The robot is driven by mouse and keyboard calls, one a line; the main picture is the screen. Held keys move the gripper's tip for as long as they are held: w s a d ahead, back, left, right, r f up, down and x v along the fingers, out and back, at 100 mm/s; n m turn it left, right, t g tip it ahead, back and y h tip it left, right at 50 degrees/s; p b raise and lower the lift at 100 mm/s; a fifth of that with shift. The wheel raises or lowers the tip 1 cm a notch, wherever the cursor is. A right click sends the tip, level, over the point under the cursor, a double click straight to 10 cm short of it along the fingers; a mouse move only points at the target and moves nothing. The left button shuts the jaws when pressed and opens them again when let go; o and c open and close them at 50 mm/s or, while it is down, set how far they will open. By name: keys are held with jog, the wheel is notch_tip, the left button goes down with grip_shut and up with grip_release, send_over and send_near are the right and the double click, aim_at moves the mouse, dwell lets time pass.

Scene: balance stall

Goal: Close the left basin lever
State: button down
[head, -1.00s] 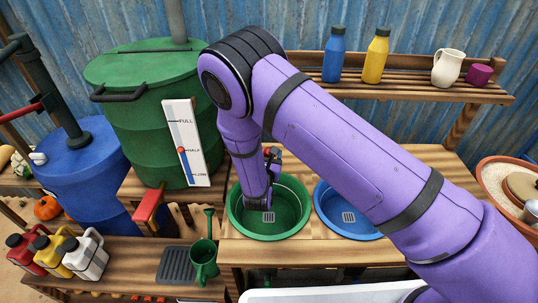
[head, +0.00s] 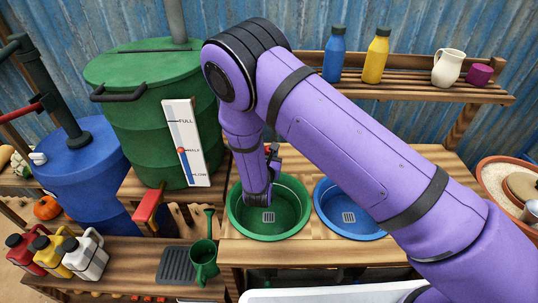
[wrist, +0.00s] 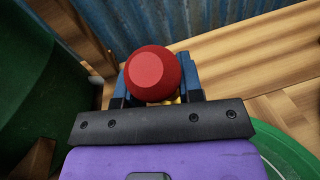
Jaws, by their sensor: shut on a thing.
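The left basin is the green basin (head: 290,229), set in the wooden counter. Its lever's round red knob (wrist: 152,73) fills the middle of the wrist view, with a bit of brass below it. My gripper (wrist: 155,84) is shut on the lever, with a blue finger on each side of the knob. The lever's stem and spout are mostly hidden there too.
A blue basin (head: 350,226) sits to the right, partly under my arm. The green barrel (head: 140,100) with a level gauge (head: 186,143) stands close on the left. A green watering can (head: 203,262) stands in front left. A shelf (head: 400,90) with bottles is behind.

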jog(key=w+r+g, duration=0.1)
jog(key=w+g, duration=0.1)
jog(key=shift+r+g, duration=0.15)
jog(key=shift+g, duration=0.15)
jog(key=shift+w+d+r+n+g+y, duration=0.1)
jog(key=shift+w+n+g+y, duration=0.1)
jog(key=shift+w+g, duration=0.45)
jog(key=shift+w+r+n+g+y, duration=0.1)
jog(key=shift+w+g+y, duration=0.1)
jog(key=shift+w+g, duration=0.45)
jog(key=shift+g, duration=0.4)
jog(key=shift+r, duration=0.1)
jog(key=c, duration=0.7)
grip_release()
jog(key=shift+c, duration=0.2)
jog(key=shift+s+f, duration=0.1)
jog(key=shift+f, duration=0.1)
jog(key=shift+s+r, duration=0.1)
jog(key=v, duration=1)
jog(key=shift+r, duration=0.3)
